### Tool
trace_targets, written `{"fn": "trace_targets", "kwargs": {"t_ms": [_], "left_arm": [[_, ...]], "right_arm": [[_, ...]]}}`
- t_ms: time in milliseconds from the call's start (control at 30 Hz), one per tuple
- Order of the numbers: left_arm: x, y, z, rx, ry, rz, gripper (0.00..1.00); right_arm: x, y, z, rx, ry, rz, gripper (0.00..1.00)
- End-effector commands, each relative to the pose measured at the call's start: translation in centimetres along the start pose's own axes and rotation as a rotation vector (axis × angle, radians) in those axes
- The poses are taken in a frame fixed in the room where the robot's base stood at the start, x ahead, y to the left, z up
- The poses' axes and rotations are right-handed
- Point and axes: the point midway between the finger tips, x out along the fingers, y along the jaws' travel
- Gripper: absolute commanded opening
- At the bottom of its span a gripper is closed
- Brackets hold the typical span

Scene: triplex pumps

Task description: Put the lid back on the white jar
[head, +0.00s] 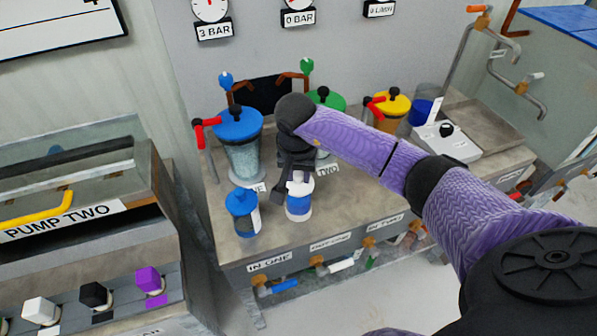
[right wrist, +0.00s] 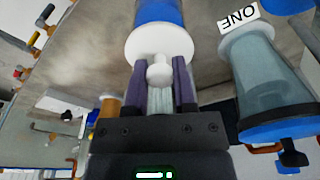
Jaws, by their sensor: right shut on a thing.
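The white jar (head: 298,208) stands on the grey bench, with a blue band around its body. Its white lid (head: 300,186) is at the jar's top, under my right gripper (head: 298,176). In the right wrist view, the right gripper (right wrist: 159,75) has its two fingers on either side of the knob of the white lid (right wrist: 148,42), shut on it. The blue band of the jar (right wrist: 158,10) shows just beyond the lid. I cannot tell whether the lid is fully seated or slightly above the rim. My left gripper is not in view.
A small blue-lidded jar (head: 242,212) stands just left of the white jar. A large blue-lidded tank (head: 240,140) stands behind it. Green-lidded (head: 328,101) and yellow-lidded (head: 391,102) tanks stand further right. The bench front (head: 340,225) is clear right of the white jar.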

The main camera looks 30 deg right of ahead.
Motion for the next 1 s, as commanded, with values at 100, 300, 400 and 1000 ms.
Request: {"fn": "trace_targets", "kwargs": {"t_ms": [100, 300, 400, 1000], "left_arm": [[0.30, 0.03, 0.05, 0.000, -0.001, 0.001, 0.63], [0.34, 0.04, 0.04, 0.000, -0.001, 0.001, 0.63], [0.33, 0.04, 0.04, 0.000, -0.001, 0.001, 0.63], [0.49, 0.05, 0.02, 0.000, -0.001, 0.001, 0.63]], "right_arm": [[0.26, 0.04, -0.02, 0.001, 0.002, 0.001, 0.00], [0.28, 0.01, 0.00, 0.000, 0.001, 0.000, 0.00], [0.27, 0.01, 0.01, 0.000, 0.001, 0.000, 0.00], [0.33, 0.00, 0.04, 0.000, 0.000, 0.000, 0.39]]}}
